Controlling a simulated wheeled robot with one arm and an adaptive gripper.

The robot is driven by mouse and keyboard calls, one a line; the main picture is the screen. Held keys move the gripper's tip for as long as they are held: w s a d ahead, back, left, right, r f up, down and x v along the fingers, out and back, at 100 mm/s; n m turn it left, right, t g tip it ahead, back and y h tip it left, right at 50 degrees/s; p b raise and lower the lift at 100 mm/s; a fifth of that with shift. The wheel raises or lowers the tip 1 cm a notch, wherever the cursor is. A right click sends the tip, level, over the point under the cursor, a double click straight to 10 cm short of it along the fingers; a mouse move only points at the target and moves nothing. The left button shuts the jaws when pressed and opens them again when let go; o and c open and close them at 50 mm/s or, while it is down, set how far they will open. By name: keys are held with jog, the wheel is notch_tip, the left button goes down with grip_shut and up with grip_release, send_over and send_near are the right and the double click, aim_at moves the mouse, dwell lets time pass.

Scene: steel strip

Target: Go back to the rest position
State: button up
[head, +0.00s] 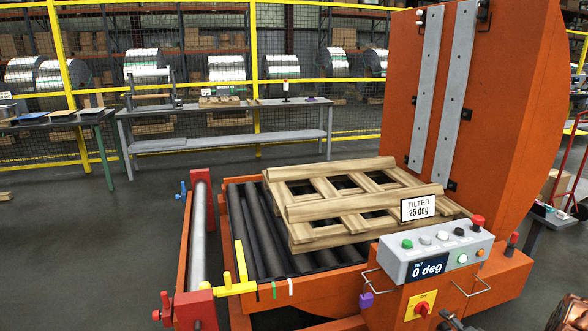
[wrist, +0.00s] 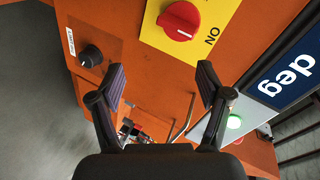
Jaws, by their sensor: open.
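My gripper (wrist: 158,84) is open and empty in the wrist view, its two dark fingers spread in front of the orange tilter body (wrist: 150,85). Past the fingertips is a red rotary switch (wrist: 180,20) on a yellow plate marked ON. A black knob (wrist: 90,55) is at the left finger's side. In the head view, the control box (head: 395,262) has several buttons and a display (head: 428,268) reading 0 deg. The red switch (head: 421,308) shows below it. I cannot make out my gripper for sure in the head view.
A wooden pallet (head: 365,197) lies on the tilter's rollers (head: 255,228), beside the tall orange back plate (head: 510,110). A sign (head: 418,208) reads TILTER 25 deg. A grey bench (head: 220,109) stands behind, before a yellow-framed fence.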

jog(key=s+a+r+n+g+h, duration=0.3)
jog(key=s+a+r+g, duration=0.1)
jog(key=r, duration=0.4)
jog(key=s+a+r+n+g+h, duration=0.2)
jog(key=s+a+r+n+g, duration=0.1)
jog(key=s+a+r+g, duration=0.3)
jog(key=s+a+r+n+g+y, duration=0.15)
jog(key=s+a+r, duration=0.25)
jog(key=s+a, duration=0.5)
jog(key=s+a+r+n+g+y, duration=0.1)
jog(key=s+a+r+n+g, duration=0.35)
jog(key=s, duration=0.75)
jog(key=s+a+r+y, duration=0.1)
jog(key=s+a+r, duration=0.1)
jog(key=s+a, duration=0.75)
notch_tip(320, 180, up, 16)
jog(key=s+p, duration=0.1)
jog(key=p, duration=1.3)
jog(key=shift+s+d+f, duration=0.15)
jog(key=shift+d+f, duration=0.1)
jog(key=shift+d, duration=0.15)
jog(key=shift+h, duration=0.25)
